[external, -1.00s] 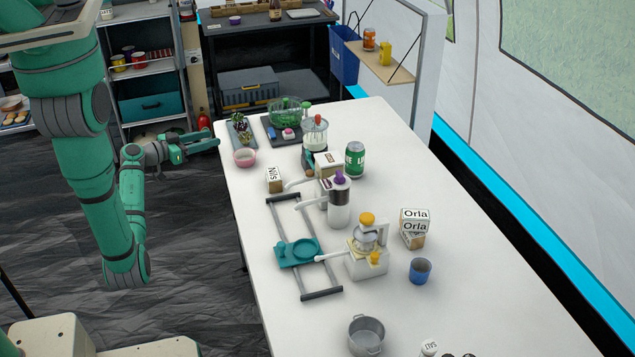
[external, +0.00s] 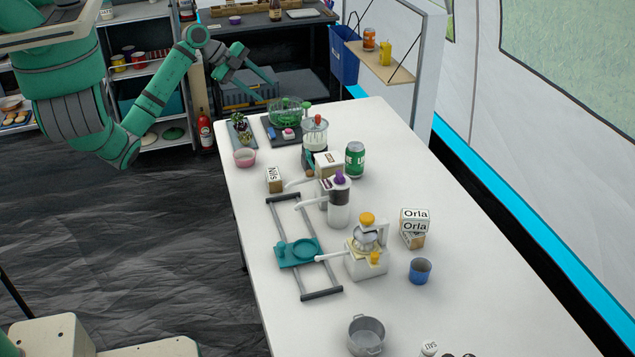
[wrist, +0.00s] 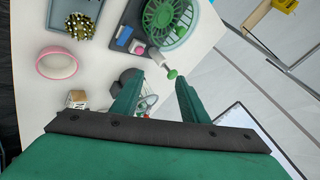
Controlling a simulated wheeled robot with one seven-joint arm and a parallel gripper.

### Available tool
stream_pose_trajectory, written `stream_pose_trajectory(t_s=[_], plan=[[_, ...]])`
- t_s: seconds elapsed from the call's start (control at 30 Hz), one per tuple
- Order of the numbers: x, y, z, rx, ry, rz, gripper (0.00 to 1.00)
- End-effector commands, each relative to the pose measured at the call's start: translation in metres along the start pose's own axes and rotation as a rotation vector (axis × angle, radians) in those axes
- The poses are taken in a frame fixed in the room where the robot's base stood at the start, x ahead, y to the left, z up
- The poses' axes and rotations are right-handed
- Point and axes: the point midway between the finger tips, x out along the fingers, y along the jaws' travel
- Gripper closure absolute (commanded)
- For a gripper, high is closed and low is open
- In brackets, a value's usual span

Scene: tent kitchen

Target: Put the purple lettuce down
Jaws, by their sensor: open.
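My gripper (external: 264,91) is open and raised near the far left end of the white table. In the wrist view its two fingers (wrist: 160,88) point towards the tabletop, with nothing held between them. A grey-blue tray (wrist: 62,27) at the table's far left corner bears a spiky yellow-green plant (wrist: 80,25). A dark leafy thing (external: 239,119) on this tray in the external view may be the purple lettuce, but it is too small to tell. The tray's far end is cut off in the wrist view.
A pink bowl (external: 244,158), a blender (external: 315,135), a green can (external: 355,159) and a Nils box (external: 273,180) stand nearby. The table's right side is mostly clear.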

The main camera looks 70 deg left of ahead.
Motion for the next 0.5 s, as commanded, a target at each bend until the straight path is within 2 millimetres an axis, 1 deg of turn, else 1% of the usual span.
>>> stream_pose_trajectory(t_s=[0.03,0.1,0.3,0.4,0.5], plan=[[-0.005,0.005,0.009,0.047,-0.051,0.062,0.59],[-0.009,0.017,0.022,0.106,-0.116,0.152,0.59],[-0.028,0.052,0.062,0.210,-0.261,0.371,0.59],[-0.037,0.064,0.074,0.233,-0.302,0.435,0.59],[-0.039,0.070,0.081,0.243,-0.319,0.465,0.59]])
